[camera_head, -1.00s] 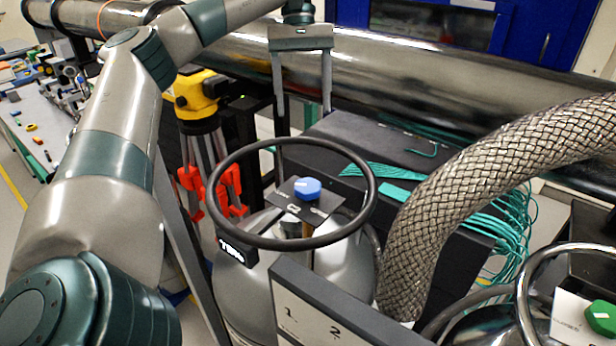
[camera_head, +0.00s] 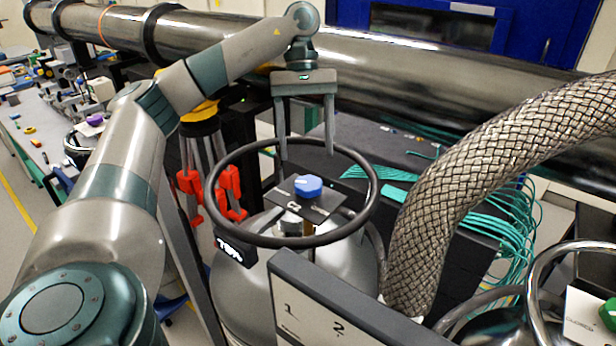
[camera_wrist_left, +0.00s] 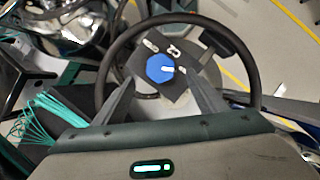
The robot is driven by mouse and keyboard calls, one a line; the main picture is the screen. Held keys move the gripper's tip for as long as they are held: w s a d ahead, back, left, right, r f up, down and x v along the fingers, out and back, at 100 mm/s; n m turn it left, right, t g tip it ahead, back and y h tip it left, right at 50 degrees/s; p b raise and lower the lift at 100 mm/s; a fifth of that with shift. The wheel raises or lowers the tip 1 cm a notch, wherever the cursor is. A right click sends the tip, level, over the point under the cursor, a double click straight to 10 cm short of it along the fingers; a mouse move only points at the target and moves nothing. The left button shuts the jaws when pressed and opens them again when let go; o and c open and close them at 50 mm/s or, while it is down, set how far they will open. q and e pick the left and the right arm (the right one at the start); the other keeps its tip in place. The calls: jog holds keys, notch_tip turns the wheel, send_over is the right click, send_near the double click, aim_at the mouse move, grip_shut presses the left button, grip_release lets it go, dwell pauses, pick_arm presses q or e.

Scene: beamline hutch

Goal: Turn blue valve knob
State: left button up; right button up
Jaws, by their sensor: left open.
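The blue valve knob (camera_head: 308,186) sits on a dark label plate (camera_head: 312,206) atop a silver tank (camera_head: 243,290), inside a black ring (camera_head: 223,162). In the left wrist view the blue knob (camera_wrist_left: 160,69) shows near the middle, with a white mark on it. My left gripper (camera_head: 306,156) is open and points down above the ring, with nothing between its fingers. In the left wrist view its fingers (camera_wrist_left: 160,80) lie on either side of the knob in the picture, and the knob is apart from both. My right gripper is not in view.
A thick braided hose (camera_head: 460,190) arches at the right. A green knob (camera_head: 607,314) is on another tank at the lower right. A panel marked 1 and 2 (camera_head: 330,310) stands in front. A steel pipe (camera_head: 400,75) runs behind, with teal cables (camera_head: 490,225) below.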

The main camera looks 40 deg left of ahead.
aim_at(309, 183)
pick_arm(q)
jog(key=b+x, duration=0.1)
jog(key=x, duration=0.3)
jog(key=shift+f, duration=0.1)
jog(key=shift+p+x, duration=0.35)
jog(key=shift+x, duration=0.95)
jog(key=c, duration=1)
